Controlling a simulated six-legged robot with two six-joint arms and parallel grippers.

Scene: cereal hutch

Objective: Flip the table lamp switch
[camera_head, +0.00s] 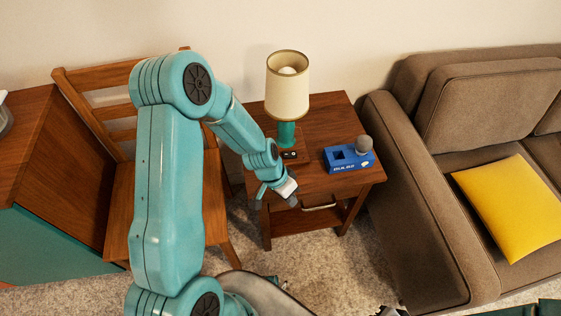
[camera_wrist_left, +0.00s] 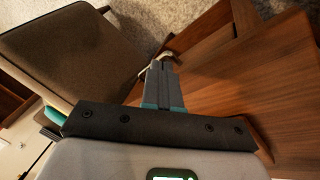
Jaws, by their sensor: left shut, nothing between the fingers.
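The table lamp (camera_head: 287,85) has a cream shade and a teal stem, and stands upright at the back left of the wooden side table (camera_head: 345,183). Its dark base (camera_head: 289,155) carries small light marks; I cannot make out the switch's position. My left gripper (camera_head: 292,198) is shut and empty. It hangs at the table's front left, in front of the lamp base and apart from it. In the left wrist view the closed fingers (camera_wrist_left: 163,85) show beside the wooden tabletop (camera_wrist_left: 250,85); the lamp is not there. My right gripper is not clearly seen.
A blue box (camera_head: 345,160) with a grey round knob sits right of the lamp. A brown sofa (camera_head: 412,200) with a yellow cushion (camera_head: 510,205) borders the table on the right. A wooden chair (camera_head: 122,190) stands left, partly behind my arm. A drawer handle (camera_head: 319,207) juts from the front.

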